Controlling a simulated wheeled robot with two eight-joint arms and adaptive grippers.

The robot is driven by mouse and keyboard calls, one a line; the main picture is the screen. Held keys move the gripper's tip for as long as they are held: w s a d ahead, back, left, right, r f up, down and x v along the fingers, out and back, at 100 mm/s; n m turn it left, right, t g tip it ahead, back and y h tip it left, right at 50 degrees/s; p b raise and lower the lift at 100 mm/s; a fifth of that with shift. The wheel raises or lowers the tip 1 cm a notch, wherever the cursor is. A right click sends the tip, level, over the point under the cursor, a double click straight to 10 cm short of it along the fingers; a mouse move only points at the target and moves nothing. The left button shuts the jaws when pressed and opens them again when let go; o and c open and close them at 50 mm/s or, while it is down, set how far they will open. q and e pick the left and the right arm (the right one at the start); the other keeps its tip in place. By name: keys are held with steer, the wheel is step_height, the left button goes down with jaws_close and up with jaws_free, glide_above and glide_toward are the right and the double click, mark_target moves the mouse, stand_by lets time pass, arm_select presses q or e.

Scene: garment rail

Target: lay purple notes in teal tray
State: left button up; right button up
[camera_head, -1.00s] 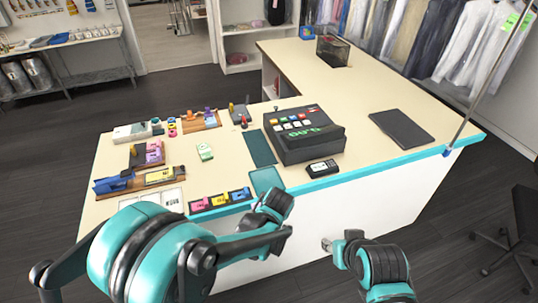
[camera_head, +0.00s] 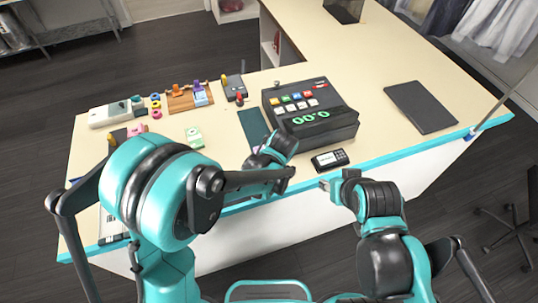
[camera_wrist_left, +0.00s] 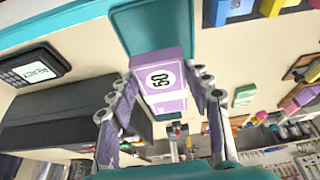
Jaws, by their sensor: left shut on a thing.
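The purple notes (camera_wrist_left: 160,78), a small block with a white band marked 50, sit between the fingers of my left gripper (camera_wrist_left: 162,100) in the left wrist view. The gripper is shut on them. The teal tray (camera_wrist_left: 152,28) lies just beyond the notes, near the counter's front edge; I cannot tell whether they touch it.
A dark register (camera_head: 312,118) and a card reader (camera_head: 330,160) stand right of my left gripper. Green notes (camera_head: 195,137) lie to the left. A dark flat pad (camera_head: 420,107) lies right, with clear counter around it.

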arm_select(q)
steer(key=shift+s+f+b, duration=0.1)
steer(key=shift+f+b, duration=0.2)
steer(key=shift+f, duration=0.15)
step_height(320, 180, down, 6)
steer(key=b, duration=0.4)
steer(key=shift+f+b, duration=0.7)
steer(key=shift+b, duration=0.15)
steer(key=shift+s+f, duration=0.1)
steer(key=shift+s, duration=0.1)
steer(key=shift+f+b, duration=0.2)
steer(key=shift+b, duration=0.5)
stand_by(0.6)
steer(key=o, duration=1.7)
steer(key=shift+r, duration=0.1)
